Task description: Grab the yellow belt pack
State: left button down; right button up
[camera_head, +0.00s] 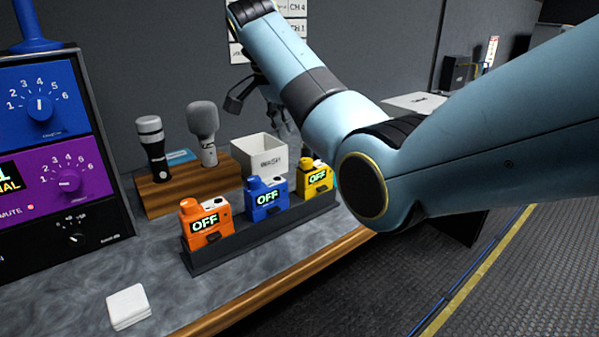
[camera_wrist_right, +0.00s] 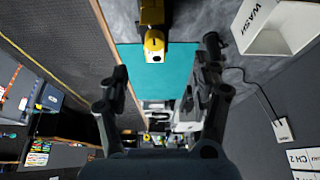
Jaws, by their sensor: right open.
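The yellow belt pack (camera_head: 316,178) stands at the right end of a dark rack (camera_head: 262,236), its screen reading OFF. My right arm partly crosses the space beside it. In the right wrist view, the yellow belt pack (camera_wrist_right: 154,42) shows at the top, beyond the fingertips and between their lines. My right gripper (camera_wrist_right: 163,70) is open and empty, apart from the pack. In the head view it (camera_head: 260,102) hangs behind and above the rack, near the white bin, and is partly hidden by my arm. My left gripper is not in view.
An orange belt pack (camera_head: 206,222) and a blue belt pack (camera_head: 267,198) share the rack. A white bin (camera_head: 260,153) stands close behind. Two microphones (camera_head: 203,130) stand on a wooden block (camera_head: 188,187). A control console (camera_head: 60,150) is at left.

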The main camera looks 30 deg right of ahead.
aim_at(314, 165)
jog(key=shift+w+d+f, duration=0.15)
jog(key=shift+w+f, duration=0.05)
jog(key=shift+f, duration=0.1)
jog(key=x, duration=0.4)
jog(key=shift+s+d+f, duration=0.15)
jog(key=shift+f, duration=0.1)
jog(key=shift+d+f, duration=0.15)
jog(key=shift+f, duration=0.15)
jog(key=x, duration=0.4)
jog(key=shift+s+d+f+p, duration=0.2)
jog(key=shift+s+p, duration=0.1)
jog(key=shift+s, duration=0.05)
jog(key=shift+f, duration=0.15)
jog(key=c, duration=0.4)
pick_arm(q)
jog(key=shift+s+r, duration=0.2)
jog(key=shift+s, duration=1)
pick_arm(e)
grip_shut()
